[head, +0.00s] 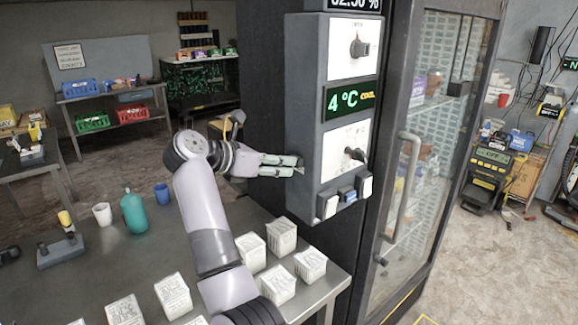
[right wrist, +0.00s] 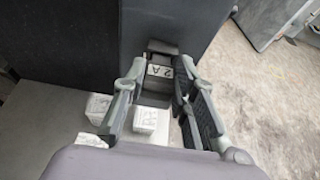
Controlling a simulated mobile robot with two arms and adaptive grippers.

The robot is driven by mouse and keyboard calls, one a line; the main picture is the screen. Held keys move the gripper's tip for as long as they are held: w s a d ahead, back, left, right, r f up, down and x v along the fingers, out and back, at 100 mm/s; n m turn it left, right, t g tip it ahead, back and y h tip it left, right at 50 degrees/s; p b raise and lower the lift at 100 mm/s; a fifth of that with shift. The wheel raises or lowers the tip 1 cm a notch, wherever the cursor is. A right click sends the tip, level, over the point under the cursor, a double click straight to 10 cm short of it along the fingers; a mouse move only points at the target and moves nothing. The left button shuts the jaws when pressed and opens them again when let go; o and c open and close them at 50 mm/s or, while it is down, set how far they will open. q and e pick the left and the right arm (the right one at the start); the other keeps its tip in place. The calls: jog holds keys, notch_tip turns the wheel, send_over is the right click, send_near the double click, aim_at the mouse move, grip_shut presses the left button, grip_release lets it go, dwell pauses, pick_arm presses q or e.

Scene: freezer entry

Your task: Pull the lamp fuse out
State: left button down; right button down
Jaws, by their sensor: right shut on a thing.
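My right gripper (head: 297,165) is at the left side face of the grey control box (head: 305,120) on the freezer front. It also shows in the right wrist view (right wrist: 160,78), its two fingers on either side of a small grey block labelled "2 A" (right wrist: 160,71), which I take to be the lamp fuse. The gripper is shut on this fuse. The fuse's far end meets a dark part against the box, and I cannot tell how deep it sits. In the head view the fingers hide the fuse. My left gripper is not in view.
The box front carries a "4 °C" display (head: 350,98), knobs and small switches (head: 348,193). The glass freezer door (head: 440,130) with its handle (head: 408,185) is to the right. Below, a grey table (head: 110,255) holds several white cartons, a teal bottle (head: 134,213) and cups.

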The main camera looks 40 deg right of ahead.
dwell(0.4)
jog(key=shift+a, duration=0.45)
jog(key=shift+s+a+b, duration=0.15)
jog(key=shift+a+b, duration=0.25)
jog(key=shift+a, duration=0.85)
jog(key=shift+s+a+b, duration=0.1)
jog(key=shift+a+b, duration=0.3)
jog(key=shift+a, duration=0.8)
